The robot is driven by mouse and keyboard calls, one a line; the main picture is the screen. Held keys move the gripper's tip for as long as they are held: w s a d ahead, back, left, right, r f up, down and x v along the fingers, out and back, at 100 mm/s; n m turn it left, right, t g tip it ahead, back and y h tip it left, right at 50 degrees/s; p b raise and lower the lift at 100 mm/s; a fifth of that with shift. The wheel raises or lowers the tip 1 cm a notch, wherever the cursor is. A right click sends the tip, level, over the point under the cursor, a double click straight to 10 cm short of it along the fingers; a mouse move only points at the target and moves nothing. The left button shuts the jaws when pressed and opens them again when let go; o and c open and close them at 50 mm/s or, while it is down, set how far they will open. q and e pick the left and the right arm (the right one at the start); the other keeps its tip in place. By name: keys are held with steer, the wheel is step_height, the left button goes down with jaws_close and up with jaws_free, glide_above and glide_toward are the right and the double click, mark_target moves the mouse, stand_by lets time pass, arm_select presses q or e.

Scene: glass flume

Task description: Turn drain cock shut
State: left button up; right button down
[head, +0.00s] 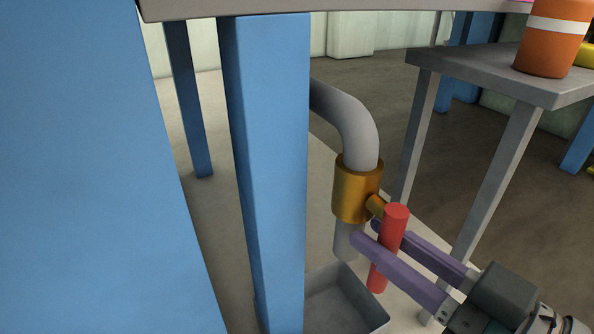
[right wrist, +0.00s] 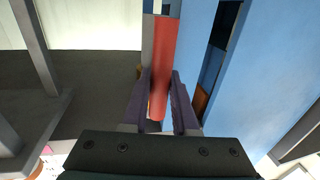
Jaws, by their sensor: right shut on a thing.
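The drain cock has a brass body (head: 355,188) on a grey pipe (head: 352,118) that bends down from behind a blue post. Its red lever (head: 393,228) stands close to upright in the head view, joined to the brass body by a short stem. My right gripper (head: 374,236) comes in from the lower right, its purple fingers shut on the red lever, one on each side. In the right wrist view the red lever (right wrist: 162,65) runs between the two fingers (right wrist: 160,105). The brass body is mostly hidden there. My left gripper is not in view.
A grey open tray (head: 345,305) sits on the floor below the pipe outlet. A blue post (head: 270,170) stands just left of the cock. A grey side table (head: 480,72) at the right carries an orange container with a white band (head: 553,38).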

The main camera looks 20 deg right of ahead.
stand_by(0.8)
steer(key=shift+d+r+n+p, duration=0.2)
steer(key=shift+n+p, duration=0.4)
steer(key=shift+p, duration=0.4)
steer(key=n+p, duration=0.1)
steer(key=p, duration=0.1)
steer(key=d+n+p, duration=0.1)
steer(key=n, duration=0.1)
steer(key=n+g+h+p, duration=0.1)
steer(key=p, duration=0.1)
steer(key=shift+d+r+n+p, duration=0.2)
steer(key=shift+r+n+p, duration=0.1)
steer(key=shift+p, duration=0.05)
steer(key=n+h+p, duration=0.1)
steer(key=n+p, duration=0.1)
steer(key=n, duration=0.1)
steer(key=d+r+n+p, duration=0.1)
steer(key=n+p, duration=0.1)
steer(key=n, duration=0.1)
steer(key=r+n+h+p, duration=0.1)
steer(key=n+p, duration=0.1)
steer(key=n, duration=0.1)
steer(key=shift+w+d+r+n+g+h+p, duration=0.15)
steer(key=shift+d+n+g+h+p, duration=0.15)
steer(key=shift+n, duration=0.1)
steer(key=c, duration=0.7)
jaws_free()
